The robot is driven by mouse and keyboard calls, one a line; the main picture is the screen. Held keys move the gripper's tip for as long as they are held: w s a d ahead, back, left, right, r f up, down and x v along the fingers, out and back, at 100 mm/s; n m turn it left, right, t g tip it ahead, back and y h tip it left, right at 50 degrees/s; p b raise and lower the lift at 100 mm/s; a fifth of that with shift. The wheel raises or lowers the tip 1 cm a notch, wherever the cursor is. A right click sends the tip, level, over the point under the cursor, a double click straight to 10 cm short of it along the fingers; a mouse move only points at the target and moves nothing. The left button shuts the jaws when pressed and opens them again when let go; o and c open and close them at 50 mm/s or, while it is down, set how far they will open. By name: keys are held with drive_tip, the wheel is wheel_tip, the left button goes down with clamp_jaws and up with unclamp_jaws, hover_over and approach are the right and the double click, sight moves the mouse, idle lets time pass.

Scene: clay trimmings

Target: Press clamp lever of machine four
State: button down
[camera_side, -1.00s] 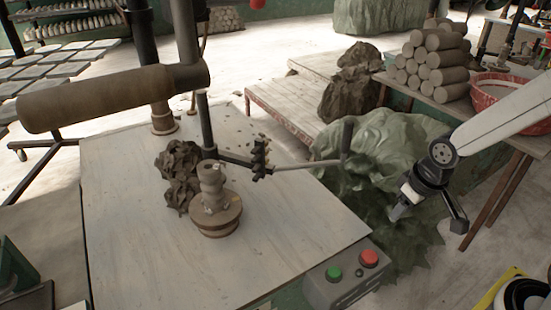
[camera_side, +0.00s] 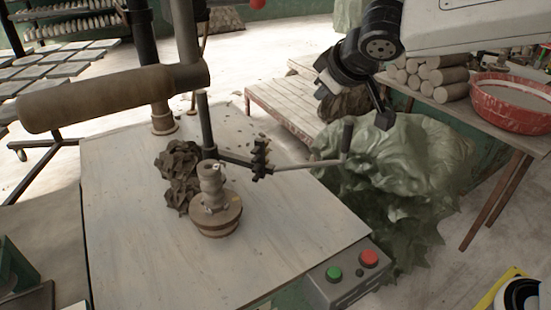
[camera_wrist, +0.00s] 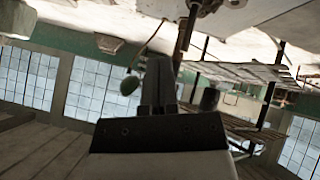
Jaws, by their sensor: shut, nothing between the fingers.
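The machine's lever is a thin grey rod (camera_side: 308,164) with a dark upright handle (camera_side: 347,136). In the wrist view my gripper (camera_wrist: 160,75) points into the room, which appears tilted and upside down; I cannot make out the lever there. No number four is readable on the machine.
A turned clay piece (camera_side: 214,200) and clay trimmings (camera_side: 180,165) lie on the table (camera_side: 120,230). A control box has green (camera_side: 334,272) and red (camera_side: 369,258) buttons. A green plastic-covered heap (camera_side: 400,185) stands behind the handle. A red basin (camera_side: 510,105) is at right.

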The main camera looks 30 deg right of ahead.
drive_tip(key=a+r+t, duration=0.3)
drive_tip(key=a+r, duration=0.1)
drive_tip(key=r, duration=0.7)
drive_tip(key=a+r+t, duration=0.3)
drive_tip(key=a+r, duration=0.1)
drive_tip(key=r, duration=0.7)
drive_tip(key=shift+s+r+m, duration=0.15)
drive_tip(key=shift+s+m, duration=0.1)
drive_tip(key=shift+m, duration=0.15)
drive_tip(key=shift+w, duration=0.1)
hover_over(230, 2)
drive_tip(key=s+d, duration=0.3)
drive_tip(key=s, duration=0.2)
wheel_tip(230, 2, down, 3)
drive_tip(key=shift+w+d+f, duration=0.4)
drive_tip(key=shift+w+f, duration=0.2)
drive_tip(key=shift+f, duration=0.25)
drive_tip(key=shift+w+d+f, duration=0.35)
drive_tip(key=shift+w+f, duration=0.2)
drive_tip(key=shift+f, duration=0.25)
